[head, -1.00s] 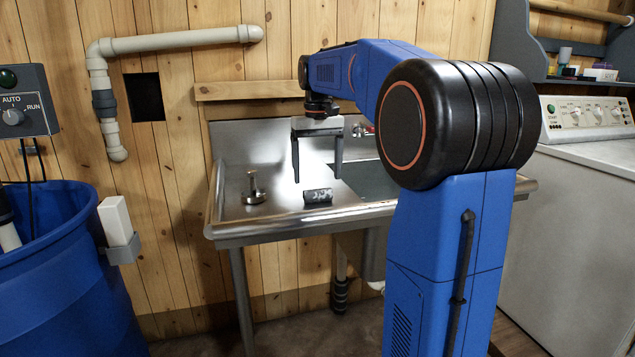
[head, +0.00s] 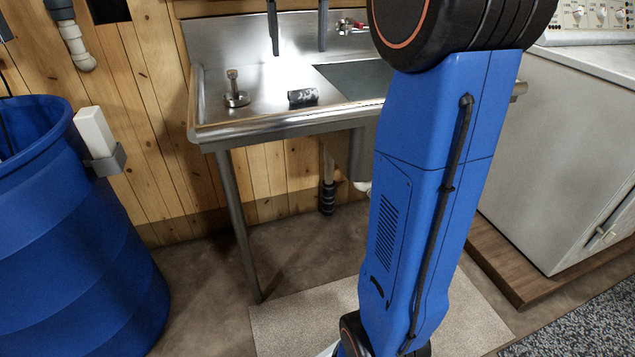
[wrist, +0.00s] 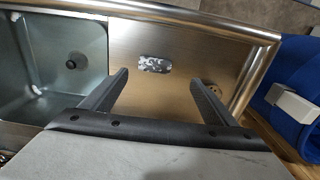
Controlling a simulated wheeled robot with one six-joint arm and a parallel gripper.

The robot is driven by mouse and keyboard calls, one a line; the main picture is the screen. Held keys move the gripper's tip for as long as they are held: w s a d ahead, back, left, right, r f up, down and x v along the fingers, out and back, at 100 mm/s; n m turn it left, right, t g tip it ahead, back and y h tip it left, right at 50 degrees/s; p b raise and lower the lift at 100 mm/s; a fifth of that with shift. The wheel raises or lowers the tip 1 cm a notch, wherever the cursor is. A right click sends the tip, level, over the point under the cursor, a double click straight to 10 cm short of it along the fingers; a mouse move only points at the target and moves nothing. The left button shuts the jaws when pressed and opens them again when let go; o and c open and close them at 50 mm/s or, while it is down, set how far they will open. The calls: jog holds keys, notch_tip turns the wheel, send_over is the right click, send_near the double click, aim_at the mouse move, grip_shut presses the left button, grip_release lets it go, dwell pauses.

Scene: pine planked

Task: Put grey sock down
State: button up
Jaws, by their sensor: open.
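The grey sock (head: 303,96) is a small dark roll with a pale mottled pattern. It lies on the sink's steel drainboard (head: 270,108), left of the basin. It also shows in the wrist view (wrist: 155,63), lying on bare metal ahead of the fingers. My gripper (head: 299,50) is open and empty above the drainboard, its two fingers apart and clear of the sock. In the wrist view the open gripper (wrist: 158,75) spans either side of the sock's line, with nothing between the fingers. The upper gripper is cut off in the head view.
A small metal fitting with a round base (head: 236,97) stands on the drainboard left of the sock. The sink basin (head: 352,80) is to its right. A blue barrel (head: 75,230) stands at left, a white machine (head: 560,150) at right. Drainboard around the sock is clear.

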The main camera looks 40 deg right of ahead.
jog(key=s+a+f+n+t, duration=0.1)
jog(key=s+a+f, duration=0.4)
jog(key=s, duration=0.3)
jog(key=s+a+f+n+t, duration=0.1)
jog(key=s+a+f, duration=0.4)
jog(key=s+f, duration=0.15)
jog(key=s+a+f+n+t, duration=0.1)
jog(key=s+a+f, duration=0.3)
jog(key=s+f, duration=1)
jog(key=shift+a+f+t, duration=0.15)
jog(key=shift+f+t, duration=0.65)
jog(key=shift+f, duration=0.1)
